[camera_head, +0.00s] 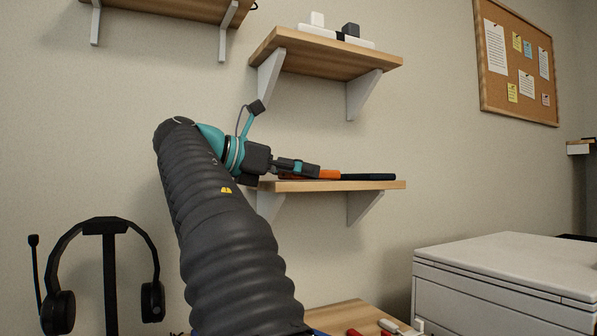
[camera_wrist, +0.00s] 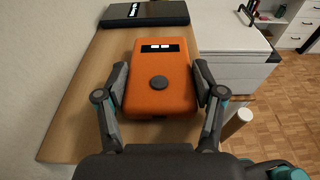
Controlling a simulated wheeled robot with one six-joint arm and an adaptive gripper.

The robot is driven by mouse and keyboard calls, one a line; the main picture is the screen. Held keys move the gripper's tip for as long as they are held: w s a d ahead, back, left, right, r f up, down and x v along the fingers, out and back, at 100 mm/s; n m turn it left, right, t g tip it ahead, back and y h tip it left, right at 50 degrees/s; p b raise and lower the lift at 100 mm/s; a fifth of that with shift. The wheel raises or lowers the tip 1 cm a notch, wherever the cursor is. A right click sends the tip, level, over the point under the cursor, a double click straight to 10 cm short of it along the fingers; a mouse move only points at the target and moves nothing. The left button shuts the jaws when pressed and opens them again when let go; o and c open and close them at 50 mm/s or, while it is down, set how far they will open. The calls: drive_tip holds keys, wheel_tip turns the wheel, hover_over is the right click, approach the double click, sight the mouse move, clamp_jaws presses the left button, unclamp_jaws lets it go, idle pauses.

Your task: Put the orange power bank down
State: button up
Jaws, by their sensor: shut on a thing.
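The orange power bank (camera_wrist: 160,92) has a dark round button and a small display on its top. In the wrist view it lies between the two fingers of my gripper (camera_wrist: 161,90), which are shut on its sides. In the head view the orange power bank (camera_head: 329,174) shows just above the lower wooden shelf (camera_head: 350,185), with my gripper (camera_head: 306,169) at its left. It is level and at or very near the shelf surface; I cannot tell if it touches. The shelf (camera_wrist: 75,105) also shows beneath it in the wrist view.
A dark flat device (camera_wrist: 146,13) lies on the same shelf beyond the power bank; it also shows in the head view (camera_head: 368,177). An upper shelf (camera_head: 330,55) with white items is overhead. A headset on a stand (camera_head: 108,228) and a white printer (camera_head: 510,265) are below. Bare shelf lies left of the power bank in the wrist view.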

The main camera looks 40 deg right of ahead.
drive_tip(key=o, duration=1.3)
drive_tip(key=shift+f, duration=0.1)
drive_tip(key=shift+o, duration=0.2)
drive_tip(key=v, duration=1.2)
